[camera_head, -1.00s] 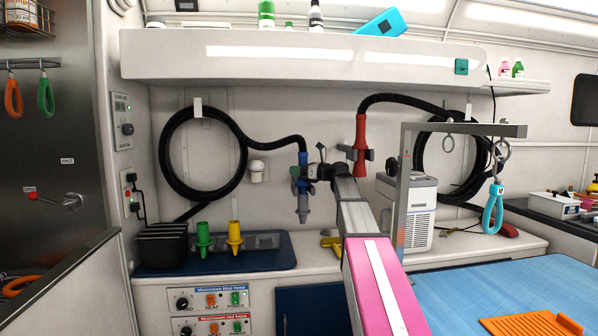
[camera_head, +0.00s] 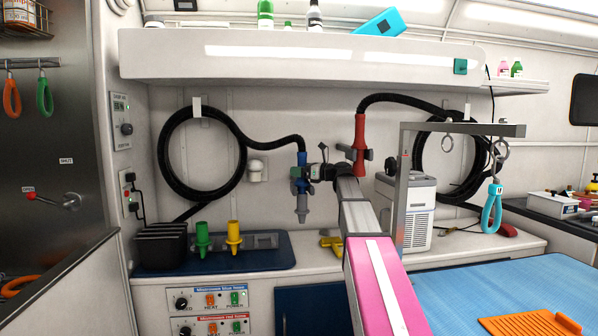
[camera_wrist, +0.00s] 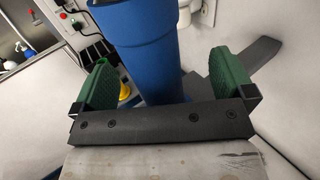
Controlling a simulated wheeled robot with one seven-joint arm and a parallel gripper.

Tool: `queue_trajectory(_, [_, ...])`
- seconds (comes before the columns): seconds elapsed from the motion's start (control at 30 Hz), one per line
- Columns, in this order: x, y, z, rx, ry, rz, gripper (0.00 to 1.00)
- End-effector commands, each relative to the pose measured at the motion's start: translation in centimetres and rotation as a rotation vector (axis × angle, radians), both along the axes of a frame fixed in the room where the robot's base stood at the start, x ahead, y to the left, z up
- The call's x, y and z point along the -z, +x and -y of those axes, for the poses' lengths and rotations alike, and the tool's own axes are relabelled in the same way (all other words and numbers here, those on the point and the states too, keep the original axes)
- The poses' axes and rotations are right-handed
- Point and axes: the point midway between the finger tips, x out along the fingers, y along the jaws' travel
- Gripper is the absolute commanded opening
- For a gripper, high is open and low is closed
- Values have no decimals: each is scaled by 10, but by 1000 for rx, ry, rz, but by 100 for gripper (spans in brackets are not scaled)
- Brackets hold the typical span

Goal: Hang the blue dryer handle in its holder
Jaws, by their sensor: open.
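The blue dryer handle (camera_head: 302,172) hangs upright with its grey nozzle (camera_head: 302,208) pointing down and a black hose running from its top. In the wrist view, the blue handle (camera_wrist: 150,45) stands between the two green finger pads of my gripper (camera_wrist: 165,80), with a visible gap on each side. My gripper is open around it. In the head view my gripper (camera_head: 298,174) is partly hidden by the handle and my wrist. A grey piece (camera_wrist: 250,62), perhaps the holder, shows behind the right finger; whether the handle rests in it cannot be told.
The red dryer handle (camera_head: 360,140) hangs in a grey holder to the right. A metal grooming arm (camera_head: 404,190) rises right of my arm. The shelf (camera_head: 300,55) overhangs above.

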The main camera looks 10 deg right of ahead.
Motion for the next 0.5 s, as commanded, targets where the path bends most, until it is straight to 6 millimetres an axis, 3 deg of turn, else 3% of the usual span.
queue_trajectory(0.5, [0,-13,19,1,1,1,100])
